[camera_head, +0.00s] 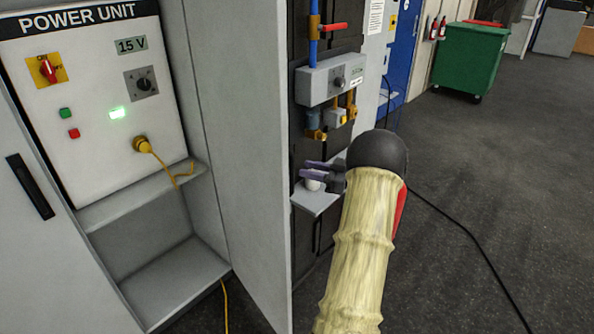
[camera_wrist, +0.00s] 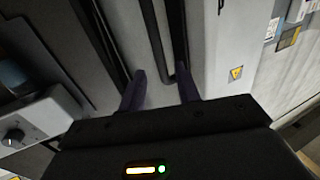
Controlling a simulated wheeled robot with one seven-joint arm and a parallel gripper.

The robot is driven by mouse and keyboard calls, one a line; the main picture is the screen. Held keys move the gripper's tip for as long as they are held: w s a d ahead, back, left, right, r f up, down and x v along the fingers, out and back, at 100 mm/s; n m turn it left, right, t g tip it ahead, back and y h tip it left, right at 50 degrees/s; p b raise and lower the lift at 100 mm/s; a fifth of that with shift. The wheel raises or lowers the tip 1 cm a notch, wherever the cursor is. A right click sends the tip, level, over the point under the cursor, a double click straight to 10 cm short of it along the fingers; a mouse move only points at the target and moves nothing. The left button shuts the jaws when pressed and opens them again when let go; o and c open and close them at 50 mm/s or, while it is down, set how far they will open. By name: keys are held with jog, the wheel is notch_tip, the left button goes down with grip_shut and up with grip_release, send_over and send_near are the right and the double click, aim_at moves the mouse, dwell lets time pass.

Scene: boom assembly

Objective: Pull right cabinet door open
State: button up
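The right cabinet door (camera_head: 250,150) stands swung out from the cabinet, with its inner face toward the head camera. Its outer face and handle are hidden in that view. My gripper (camera_head: 308,169) is on the outer side of this door, with its two purple fingers pointing left toward it. In the wrist view the fingers of my gripper (camera_wrist: 161,80) are apart. A curved black bar, seemingly the door handle (camera_wrist: 152,35), reaches down to between the fingertips against a light grey panel. I see a gap between the fingers; contact with the bar cannot be told.
The open cabinet holds a white power unit (camera_head: 88,90) above a grey shelf (camera_head: 135,190). The left door (camera_head: 50,240) with its black handle (camera_head: 30,187) is at the left. A grey control box (camera_head: 330,78) is behind my gripper. A green bin (camera_head: 472,58) stands farther back; the right floor is mostly clear.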

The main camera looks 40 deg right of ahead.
jog(key=b+v, duration=0.2)
jog(key=v, duration=0.9)
jog(key=shift+r, duration=0.1)
jog(key=shift+w, duration=0.1)
